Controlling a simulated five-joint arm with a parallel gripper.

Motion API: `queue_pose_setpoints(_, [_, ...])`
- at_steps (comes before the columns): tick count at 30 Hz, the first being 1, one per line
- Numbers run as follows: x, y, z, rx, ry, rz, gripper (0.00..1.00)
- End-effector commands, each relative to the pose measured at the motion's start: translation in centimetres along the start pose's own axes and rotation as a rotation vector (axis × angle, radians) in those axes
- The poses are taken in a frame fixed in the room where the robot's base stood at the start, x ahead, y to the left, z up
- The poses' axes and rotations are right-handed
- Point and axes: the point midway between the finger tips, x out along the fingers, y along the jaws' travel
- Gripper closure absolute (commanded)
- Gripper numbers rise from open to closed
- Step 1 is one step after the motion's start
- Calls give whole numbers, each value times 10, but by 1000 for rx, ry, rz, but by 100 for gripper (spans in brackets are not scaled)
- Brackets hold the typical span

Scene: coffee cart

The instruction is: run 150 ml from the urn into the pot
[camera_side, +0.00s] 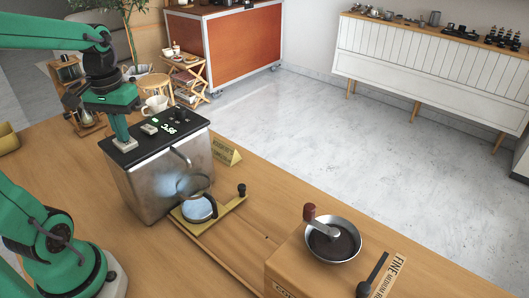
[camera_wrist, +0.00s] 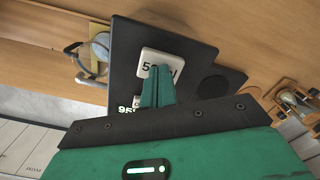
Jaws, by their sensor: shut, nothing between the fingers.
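The urn (camera_side: 165,172) is a steel box with a black top on the wooden table. My gripper (camera_side: 122,145) points down at its top; the fingers are together and empty. In the wrist view my fingertips (camera_wrist: 160,70) overlap a white button (camera_wrist: 148,62) whose label is partly hidden, with "5" and "l" showing. I cannot tell whether they touch or press it. Another pale button (camera_side: 149,129) is near the lit display (camera_side: 168,128). The pot (camera_side: 197,208) stands below the curved spout (camera_side: 182,155). It also shows in the wrist view (camera_wrist: 101,46). Its fill level is unclear.
The pot is on a brass-coloured stand (camera_side: 238,203) with a black knob. A yellow sign (camera_side: 228,152) is beside the urn. A wooden box (camera_side: 285,262) with a metal bowl (camera_side: 345,245) is at front right. A white jug (camera_side: 155,105) stands behind the urn.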

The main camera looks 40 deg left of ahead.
Motion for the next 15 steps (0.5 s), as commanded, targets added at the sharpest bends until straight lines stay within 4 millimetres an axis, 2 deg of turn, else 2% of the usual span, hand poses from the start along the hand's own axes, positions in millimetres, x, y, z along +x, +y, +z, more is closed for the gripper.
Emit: queue_pose_setpoints(15, [-4, 0, 0, 0, 0, 0, 100])
